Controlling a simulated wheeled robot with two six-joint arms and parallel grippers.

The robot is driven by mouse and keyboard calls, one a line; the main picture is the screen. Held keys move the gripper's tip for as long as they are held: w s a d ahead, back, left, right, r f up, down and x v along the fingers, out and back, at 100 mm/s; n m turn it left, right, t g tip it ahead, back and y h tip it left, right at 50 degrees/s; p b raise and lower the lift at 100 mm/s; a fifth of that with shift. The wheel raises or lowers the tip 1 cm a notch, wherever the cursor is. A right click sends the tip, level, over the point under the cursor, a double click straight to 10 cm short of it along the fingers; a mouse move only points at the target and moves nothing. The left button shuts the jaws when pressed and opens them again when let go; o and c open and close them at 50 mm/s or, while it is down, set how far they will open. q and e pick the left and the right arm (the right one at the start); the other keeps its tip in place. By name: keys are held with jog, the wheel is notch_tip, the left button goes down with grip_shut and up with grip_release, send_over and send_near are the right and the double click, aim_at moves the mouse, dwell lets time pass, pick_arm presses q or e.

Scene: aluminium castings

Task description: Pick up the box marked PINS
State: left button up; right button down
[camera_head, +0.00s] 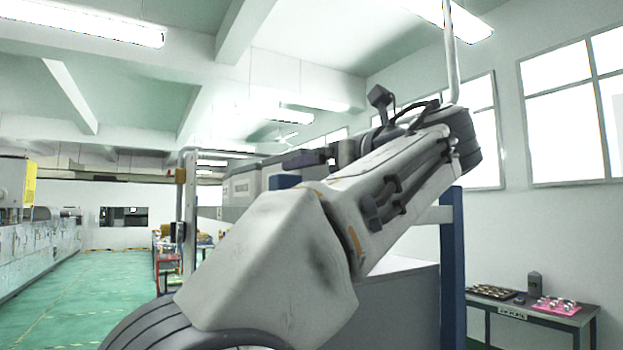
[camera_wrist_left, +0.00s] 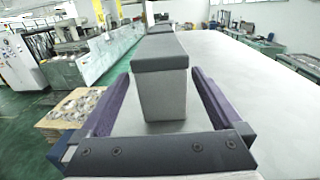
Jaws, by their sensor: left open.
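In the left wrist view a grey box (camera_wrist_left: 163,95) with a dark lid stands upright on a pale grey surface (camera_wrist_left: 235,75). The open purple fingers of my left gripper (camera_wrist_left: 164,74) lie on either side of it, with a gap visible at each side. No marking is readable on the box, so I cannot tell whether it says PINS. In the head view my left arm fills the middle, and my left gripper (camera_head: 305,160) shows only partly beyond the forearm. My right gripper is not in view.
Behind the box in the wrist view is another dark-topped object (camera_wrist_left: 160,29). A pallet of metal parts (camera_wrist_left: 75,107) stands on the green floor at left. In the head view a dark table (camera_head: 545,317) with trays of parts stands at right.

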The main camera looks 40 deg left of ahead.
aim_at(272, 165)
pick_arm(q)
jog(key=x, duration=0.3)
jog(key=shift+r+p, duration=0.1)
jog(key=shift+p, duration=0.25)
jog(key=p+x, duration=0.3)
jog(key=x, duration=0.1)
jog(key=shift+a+r, duration=0.1)
jog(key=shift+r, duration=0.25)
jog(key=shift+w+a+f, duration=0.2)
jog(key=shift+a, duration=0.2)
grip_shut()
jog(key=shift+r, duration=0.2)
